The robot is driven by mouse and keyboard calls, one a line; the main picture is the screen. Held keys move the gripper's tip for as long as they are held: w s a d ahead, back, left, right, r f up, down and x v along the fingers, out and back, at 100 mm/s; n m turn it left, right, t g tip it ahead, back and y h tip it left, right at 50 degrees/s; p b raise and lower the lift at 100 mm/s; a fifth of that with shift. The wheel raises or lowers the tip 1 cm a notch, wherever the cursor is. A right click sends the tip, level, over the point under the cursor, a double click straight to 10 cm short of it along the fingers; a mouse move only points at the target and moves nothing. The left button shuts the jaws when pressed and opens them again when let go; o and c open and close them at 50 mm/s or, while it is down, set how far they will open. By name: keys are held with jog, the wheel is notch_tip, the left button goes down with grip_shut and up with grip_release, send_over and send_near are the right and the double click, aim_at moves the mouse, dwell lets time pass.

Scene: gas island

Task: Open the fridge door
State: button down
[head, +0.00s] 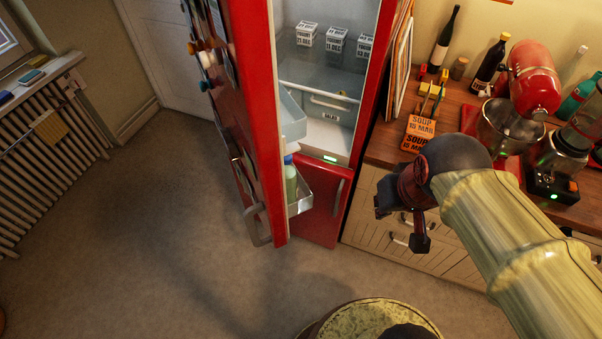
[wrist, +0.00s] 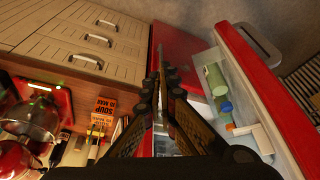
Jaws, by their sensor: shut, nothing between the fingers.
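The red fridge door (head: 260,120) stands wide open, swung out to the left in the head view. Its grey handle (head: 256,226) is on the outer face near the bottom. The lit fridge interior (head: 318,75) shows shelves and a drawer. In the wrist view the door's red edge (wrist: 262,75) runs down the right, with its handle (wrist: 260,42) beyond. My gripper (head: 418,240) is shut and empty, to the right of the open door and in front of the counter drawers. It touches nothing that I can see. Its closed fingers also show in the wrist view (wrist: 160,78).
The wooden counter (head: 385,155) on the right carries a red mixer (head: 533,78), bottles and soup packets (head: 418,133). A green bottle (head: 290,180) sits in the door shelf. A radiator (head: 45,150) stands at left. The floor (head: 150,230) left of the door is clear.

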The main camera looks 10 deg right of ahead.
jog(key=w+a+f+m+g+y+p, duration=0.1)
jog(key=w+f+m+g+y+p, duration=0.55)
jog(key=w+m+p, duration=0.45)
jog(key=w+a+r+m+y, duration=0.1)
jog(key=w+a+m+y, duration=0.1)
jog(key=w+a, duration=0.3)
jog(key=a+r+x, duration=0.1)
jog(key=x, duration=1)
jog(key=shift+s+a+r+g, duration=0.3)
jog(key=shift+s+a+g, duration=0.1)
jog(key=shift+a, duration=0.1)
